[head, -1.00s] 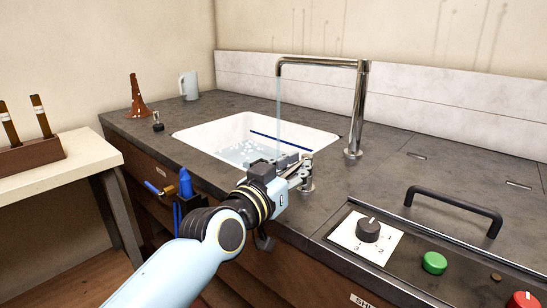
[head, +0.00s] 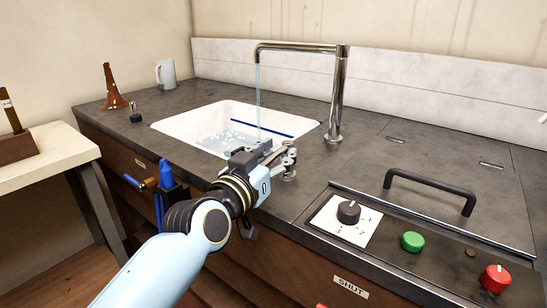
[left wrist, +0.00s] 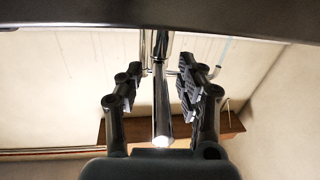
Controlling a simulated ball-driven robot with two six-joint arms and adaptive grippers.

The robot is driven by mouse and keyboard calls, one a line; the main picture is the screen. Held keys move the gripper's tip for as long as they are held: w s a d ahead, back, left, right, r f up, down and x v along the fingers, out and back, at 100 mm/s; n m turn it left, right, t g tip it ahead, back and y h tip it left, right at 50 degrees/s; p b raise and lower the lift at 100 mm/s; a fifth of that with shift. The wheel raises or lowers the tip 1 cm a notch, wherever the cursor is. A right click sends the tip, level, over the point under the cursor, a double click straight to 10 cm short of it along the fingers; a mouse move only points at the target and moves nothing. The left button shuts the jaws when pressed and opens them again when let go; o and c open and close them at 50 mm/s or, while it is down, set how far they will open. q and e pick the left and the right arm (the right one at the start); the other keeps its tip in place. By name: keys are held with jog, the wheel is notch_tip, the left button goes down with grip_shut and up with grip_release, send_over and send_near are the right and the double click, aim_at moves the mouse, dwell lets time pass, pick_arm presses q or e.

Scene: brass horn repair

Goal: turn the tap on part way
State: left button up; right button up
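The chrome tap (head: 338,95) stands behind the sink's right side. A thin stream of water (head: 258,105) runs from its spout into the white sink (head: 165,127), where water lies. A small chrome fitting, seemingly the tap's lever base (head: 290,174), stands on the counter by the sink's front right corner. My left gripper (head: 272,155) is beside it and partly hides it. In the left wrist view the left gripper's fingers (left wrist: 160,80) are apart, with a chrome bar (left wrist: 162,118), seemingly the lever, between them and gaps on both sides. My right gripper is not in view.
A brown cone (head: 112,90) and a grey mug (head: 166,74) stand at the back left. The counter right of the tap is mostly clear.

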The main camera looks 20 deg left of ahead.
pick_arm(q)
jog(key=s, duration=1.2)
jog(key=shift+a, duration=0.4)
jog(key=s+a+f+m+g, duration=0.1)
jog(key=s+f+g, duration=0.15)
jog(key=f, duration=0.85)
jog(key=s+a+f+g, duration=0.1)
jog(key=s+f+g, duration=0.15)
jog(key=f, duration=0.85)
jog(key=s+a+f+m+g, duration=0.1)
jog(key=s+f+g, duration=0.15)
jog(key=f, duration=0.75)
jog(key=s+a+f+g+y, duration=0.1)
jog(key=s+f+g, duration=0.2)
jog(key=s+f, duration=0.4)
jog(key=s+a+f+g, duration=0.2)
jog(key=s+f, duration=0.6)
jog(key=s+a+f+g, duration=0.1)
jog(key=s+f+g, duration=0.1)
jog(key=s, duration=0.6)
jog(key=s+a+f+n+g+y, duration=0.1)
jog(key=s+f, duration=0.3)
jog(key=s, duration=0.5)
jog(key=shift+s+a+n+g, duration=0.2)
jog(key=shift+a+n+g, duration=0.1)
jog(key=shift+g, duration=0.55)
